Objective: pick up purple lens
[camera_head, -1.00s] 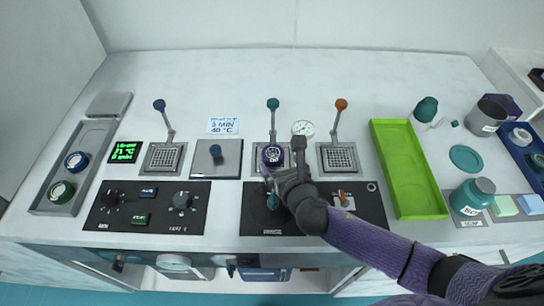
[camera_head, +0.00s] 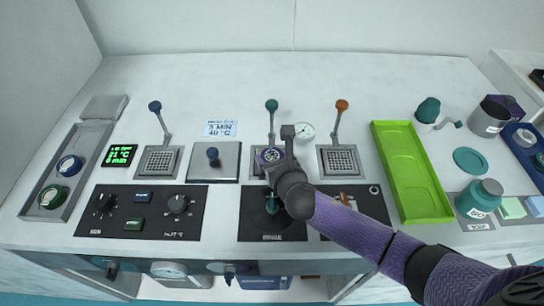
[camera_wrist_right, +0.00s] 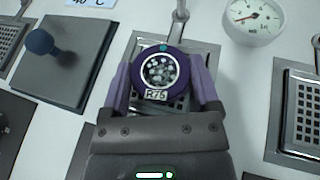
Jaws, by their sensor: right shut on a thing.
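The purple lens (camera_wrist_right: 160,73) is a round purple ring with clear glass, a teal dot at its top and a label reading R75. In the right wrist view my right gripper (camera_wrist_right: 161,88) is shut on it, one finger on each side. In the head view the lens (camera_head: 268,156) shows at the tip of my right gripper (camera_head: 271,160), over the middle grate (camera_head: 257,168). I cannot tell whether it touches the grate. The gripper and forearm hide part of the grate and the black panel. My left gripper is not in view.
A lever with a teal knob (camera_head: 272,105) rises just behind the lens. A lever with an orange knob (camera_head: 342,105) and a round gauge (camera_head: 304,131) stand to the right. A plate with a blue knob (camera_head: 213,156) is to the left; a green tray (camera_head: 413,172) lies farther right.

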